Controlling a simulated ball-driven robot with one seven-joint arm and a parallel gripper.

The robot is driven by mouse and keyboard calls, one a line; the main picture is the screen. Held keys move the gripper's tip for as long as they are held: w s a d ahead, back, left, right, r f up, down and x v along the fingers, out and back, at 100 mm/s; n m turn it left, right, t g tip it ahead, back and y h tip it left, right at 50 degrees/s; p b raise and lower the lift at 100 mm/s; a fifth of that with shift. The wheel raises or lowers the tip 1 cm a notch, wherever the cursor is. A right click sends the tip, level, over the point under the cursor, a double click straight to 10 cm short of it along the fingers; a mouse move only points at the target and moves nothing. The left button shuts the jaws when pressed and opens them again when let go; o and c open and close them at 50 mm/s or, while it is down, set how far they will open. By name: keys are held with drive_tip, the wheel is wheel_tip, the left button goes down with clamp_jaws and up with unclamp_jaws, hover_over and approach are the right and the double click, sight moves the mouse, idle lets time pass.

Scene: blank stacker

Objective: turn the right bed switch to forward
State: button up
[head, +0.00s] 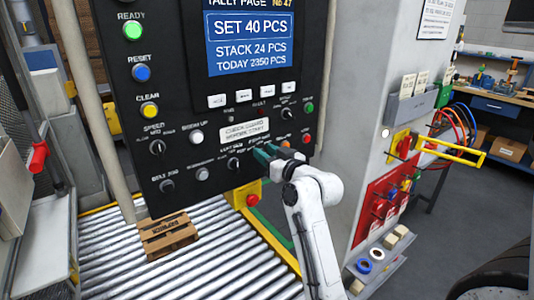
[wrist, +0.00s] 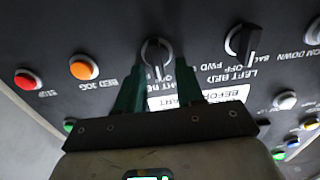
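The right bed switch (wrist: 156,54) is a dark round selector knob in the upside-down wrist view. Its light pointer line appears to run straight toward the label side, about at the middle position; its label is partly hidden by my fingers. My gripper (wrist: 158,68) is open, with one green finger on each side of the knob. Gaps show between fingers and knob, so I see no firm grip. In the head view my gripper (head: 264,154) is at the panel's lower right and hides this switch.
The left bed switch (wrist: 243,42) is close beside it, labelled BACK, OFF, FWD. On the other side are an orange jog button (wrist: 84,67) and a red stop button (wrist: 29,79). A yellow box with a red button (head: 250,198) is below the panel (head: 180,110), above the roller conveyor (head: 215,255).

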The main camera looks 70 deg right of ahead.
clamp_jaws()
drive_tip(key=shift+m, duration=0.3)
drive_tip(key=m+p, duration=0.1)
drive_tip(key=m, duration=0.1)
drive_tip(key=m+p, duration=0.1)
drive_tip(key=m, duration=0.1)
drive_tip(key=shift+s+d+p, duration=0.2)
drive_tip(key=shift+d+p, duration=0.1)
drive_tip(key=shift+s+d+f+m+p, duration=0.15)
drive_tip(key=shift+m+p, duration=0.3)
drive_tip(key=shift+m, duration=0.65)
drive_tip(key=shift+d+f+m+p, duration=0.1)
drive_tip(key=shift+m+p, duration=0.3)
drive_tip(key=shift+m, duration=0.7)
unclamp_jaws()
